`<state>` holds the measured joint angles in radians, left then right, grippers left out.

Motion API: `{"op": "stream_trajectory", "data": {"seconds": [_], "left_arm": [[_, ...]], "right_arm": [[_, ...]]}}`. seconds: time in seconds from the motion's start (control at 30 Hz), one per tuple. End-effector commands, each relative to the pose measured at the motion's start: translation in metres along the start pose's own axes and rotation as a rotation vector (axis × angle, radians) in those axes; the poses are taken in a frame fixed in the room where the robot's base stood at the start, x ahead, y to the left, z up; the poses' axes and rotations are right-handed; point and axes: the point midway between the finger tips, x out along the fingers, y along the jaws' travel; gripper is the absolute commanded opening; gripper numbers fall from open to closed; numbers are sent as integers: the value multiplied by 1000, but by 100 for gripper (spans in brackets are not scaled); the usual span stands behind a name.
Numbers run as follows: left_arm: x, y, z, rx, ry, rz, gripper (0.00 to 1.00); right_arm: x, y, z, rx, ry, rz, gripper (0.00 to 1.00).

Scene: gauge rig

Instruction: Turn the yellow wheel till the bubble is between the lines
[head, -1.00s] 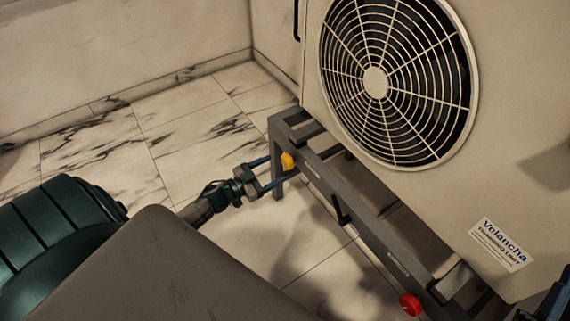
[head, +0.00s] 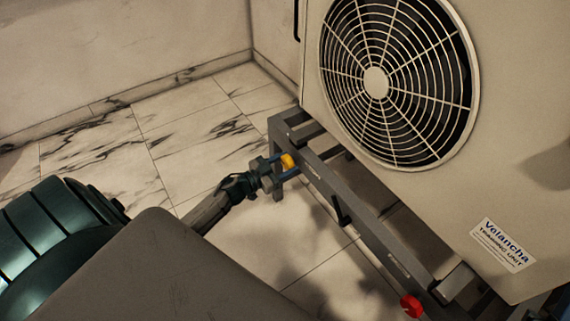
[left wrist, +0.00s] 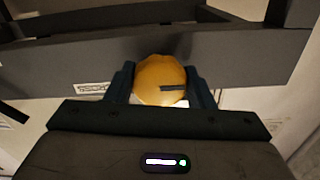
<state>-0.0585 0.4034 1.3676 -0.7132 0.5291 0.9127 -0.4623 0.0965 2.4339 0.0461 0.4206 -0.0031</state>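The yellow wheel (head: 287,161) is a small round knob on the front rail of a dark frame, near its left end. In the left wrist view the wheel (left wrist: 160,78) sits between my two fingers and has a dark line on its face. My left gripper (head: 281,170) reaches around it. Its fingers look spread on either side, and I cannot make out firm contact. I cannot make out a bubble or its lines in either view. A dark bluish bit of my right arm or gripper shows at the head view's lower right edge.
The dark frame rail (head: 325,185) carries a large beige fan unit (head: 400,185). A red knob (head: 411,305) is farther right along the rail, and a dark lever (head: 343,212) is between. Marble tiles (head: 190,125) to the left are clear.

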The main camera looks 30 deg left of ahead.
Motion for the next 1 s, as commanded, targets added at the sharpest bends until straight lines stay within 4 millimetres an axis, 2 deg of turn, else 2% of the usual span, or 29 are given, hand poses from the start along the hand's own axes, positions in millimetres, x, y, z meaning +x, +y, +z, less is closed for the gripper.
{"op": "stream_trajectory", "data": {"seconds": [0.27,0.47,0.73,1.0], "left_arm": [[0,0,0,39,0,0,26],[0,0,0,145,0,0,26],[0,-1,0,383,1,1,26],[0,-2,0,641,0,1,26]], "right_arm": [[1,0,2,1,-14,0,36],[0,0,8,6,-56,2,36],[-8,0,21,13,-132,6,36],[-7,0,16,9,-88,6,36]]}}
